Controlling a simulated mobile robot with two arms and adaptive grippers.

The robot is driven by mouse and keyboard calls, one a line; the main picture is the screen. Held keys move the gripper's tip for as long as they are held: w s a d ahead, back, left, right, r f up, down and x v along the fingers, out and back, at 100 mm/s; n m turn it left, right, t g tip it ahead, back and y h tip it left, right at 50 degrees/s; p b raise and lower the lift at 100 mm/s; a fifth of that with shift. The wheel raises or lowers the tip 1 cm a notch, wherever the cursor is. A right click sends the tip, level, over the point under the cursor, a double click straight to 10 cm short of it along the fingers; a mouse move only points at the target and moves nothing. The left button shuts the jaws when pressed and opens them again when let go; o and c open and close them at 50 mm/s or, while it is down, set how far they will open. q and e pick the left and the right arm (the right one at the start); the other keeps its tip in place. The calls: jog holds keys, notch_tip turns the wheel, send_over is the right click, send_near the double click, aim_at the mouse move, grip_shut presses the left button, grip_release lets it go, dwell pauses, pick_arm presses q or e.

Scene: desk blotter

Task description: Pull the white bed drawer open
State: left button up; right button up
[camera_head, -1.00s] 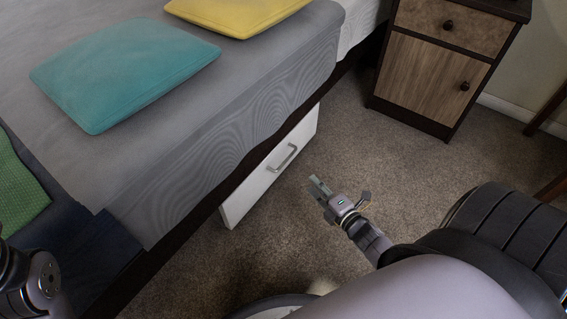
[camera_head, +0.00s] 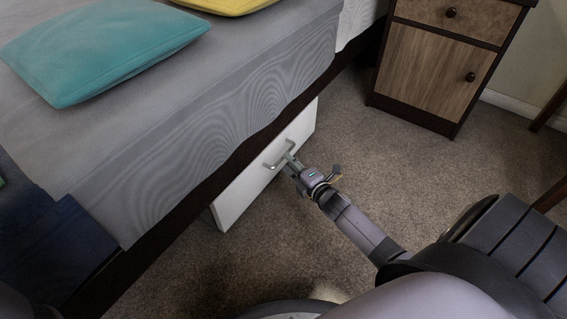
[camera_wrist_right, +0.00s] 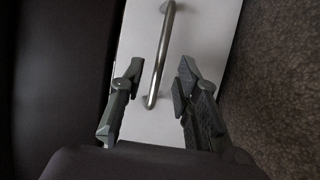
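The white bed drawer (camera_head: 232,199) sits under the grey bed, its front facing the carpet. Its metal bar handle (camera_head: 279,155) is near the middle of that front. My right gripper (camera_head: 289,160) is at the handle. In the right wrist view the two fingers of my right gripper (camera_wrist_right: 156,88) are apart, with the handle (camera_wrist_right: 160,60) between them and a gap on both sides. The white drawer front (camera_wrist_right: 205,35) lies behind the handle. My left gripper is not in view.
The bed (camera_head: 240,75) carries a teal pillow (camera_head: 105,48) and a yellow pillow (camera_head: 225,3). A wooden nightstand (camera_head: 432,75) stands at the back right. Open carpet (camera_head: 390,165) lies in front of the drawer, beside my right arm.

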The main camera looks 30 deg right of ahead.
jog(key=shift+w+f+b, duration=0.25)
jog(key=shift+w+b, duration=0.25)
jog(key=shift+w, duration=0.7)
jog(key=shift+w+f+b, duration=0.2)
jog(key=shift+w+b, duration=0.25)
jog(key=shift+w, duration=0.7)
grip_shut()
